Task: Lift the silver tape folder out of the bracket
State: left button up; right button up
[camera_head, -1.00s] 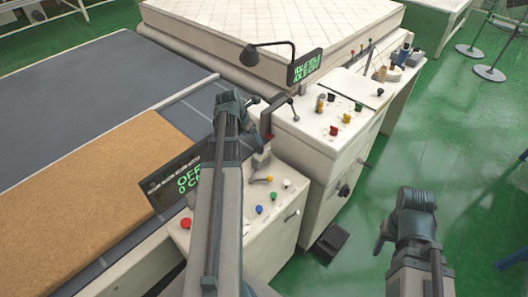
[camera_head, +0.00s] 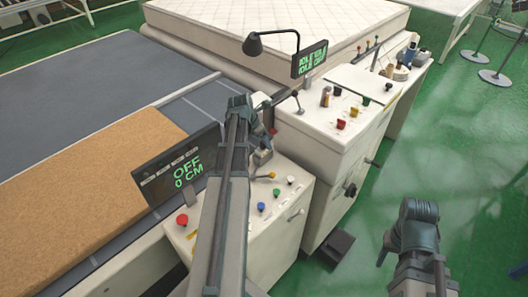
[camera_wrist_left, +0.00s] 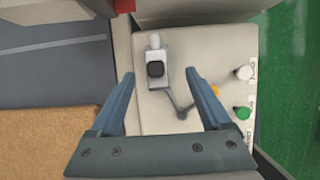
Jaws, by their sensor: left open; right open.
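The silver tape folder (camera_wrist_left: 155,70), a small silver block with a black square on top, stands on the pale control panel in the left wrist view. My left gripper (camera_wrist_left: 160,78) is open, one finger on either side of the folder in the picture; nothing is held. I cannot tell the height gap. In the head view the folder is partly hidden behind my left wrist (camera_head: 245,112). My right gripper (camera_head: 392,243) is open and empty over the green floor.
The panel (camera_head: 285,228) carries a red button (camera_head: 182,219) and several coloured knobs. A taller cabinet (camera_head: 330,130) rises behind.

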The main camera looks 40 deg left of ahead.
aim_at(264, 145)
pick_arm(q)
jog(key=b+x, duration=0.4)
jog(key=x, duration=0.1)
jog(key=shift+w+a+b, duration=0.2)
jog(key=shift+a+b, duration=0.05)
jog(key=shift+b, duration=0.05)
jog(key=shift+c, duration=0.2)
grip_shut()
